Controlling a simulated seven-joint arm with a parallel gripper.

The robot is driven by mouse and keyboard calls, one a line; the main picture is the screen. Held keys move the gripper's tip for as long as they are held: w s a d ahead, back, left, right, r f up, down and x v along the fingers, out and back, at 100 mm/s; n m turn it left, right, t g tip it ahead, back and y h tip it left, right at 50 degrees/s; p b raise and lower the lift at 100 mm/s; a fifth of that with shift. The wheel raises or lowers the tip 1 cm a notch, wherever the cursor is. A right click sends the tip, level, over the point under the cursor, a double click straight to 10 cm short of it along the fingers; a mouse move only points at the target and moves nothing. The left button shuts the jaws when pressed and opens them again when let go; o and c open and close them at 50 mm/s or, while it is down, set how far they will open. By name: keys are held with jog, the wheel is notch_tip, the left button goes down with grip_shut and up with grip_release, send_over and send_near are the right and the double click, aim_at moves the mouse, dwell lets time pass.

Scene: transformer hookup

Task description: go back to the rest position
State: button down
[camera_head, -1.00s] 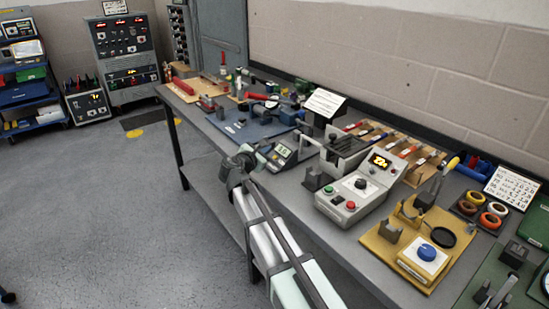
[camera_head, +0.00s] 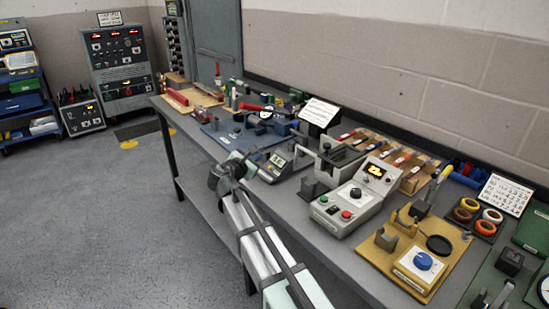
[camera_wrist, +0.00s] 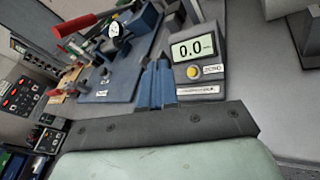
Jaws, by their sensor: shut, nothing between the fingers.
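My gripper (camera_wrist: 156,72) shows in the wrist view with its two blue-grey fingers together and nothing held between them. It points toward the bench, beside a grey meter (camera_wrist: 197,55) whose display reads 0.0. In the head view my arm reaches up from the bottom middle, along the bench's front edge. The pale hand there is next to the same meter (camera_head: 278,162); the fingertips are hard to make out. Whether the fingers touch anything is not clear.
The grey bench (camera_head: 330,245) carries a blue mat (camera_head: 225,135) with a dial gauge, a control box (camera_head: 355,200) with red and green buttons, and a yellow fixture plate (camera_head: 440,280). A wall stands behind. Open floor (camera_head: 90,220) lies to the left.

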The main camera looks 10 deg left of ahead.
jog(key=s+a+f+m+g+y, duration=0.2)
jog(key=s+a+f+m, duration=0.15)
jog(key=f, duration=0.45)
jog(key=s+a+f+m+g+y, duration=0.1)
jog(key=s+a+f+m+y, duration=0.25)
jog(key=f, duration=0.55)
jog(key=s+d+f+m+g+h, duration=0.2)
jog(key=s+d+f+m+g, duration=0.15)
jog(key=d+f, duration=0.8)
jog(key=s+d+f+m+g+h, duration=0.25)
jog(key=s+d+f+m, duration=0.25)
jog(key=d+f, duration=0.6)
jog(key=s+d+f+m+g+y, duration=0.1)
jog(key=s+d+f+m+g, duration=0.2)
jog(key=s+d+f, duration=0.5)
jog(key=s+d+f+m+g, duration=0.2)
jog(key=s+d+f+g, duration=0.3)
jog(key=s, duration=0.5)
jog(key=s+d+f+m+g+y, duration=0.1)
jog(key=s+d+f+m+g, duration=0.1)
jog(key=s, duration=0.9)
jog(key=s+d+f+m+g+y, duration=0.2)
jog(key=s+d+f+m, duration=0.1)
jog(key=s, duration=0.9)
jog(key=shift+f+m, duration=0.2)
jog(key=shift+m, duration=0.65)
jog(key=c, duration=1.8)
grip_release()
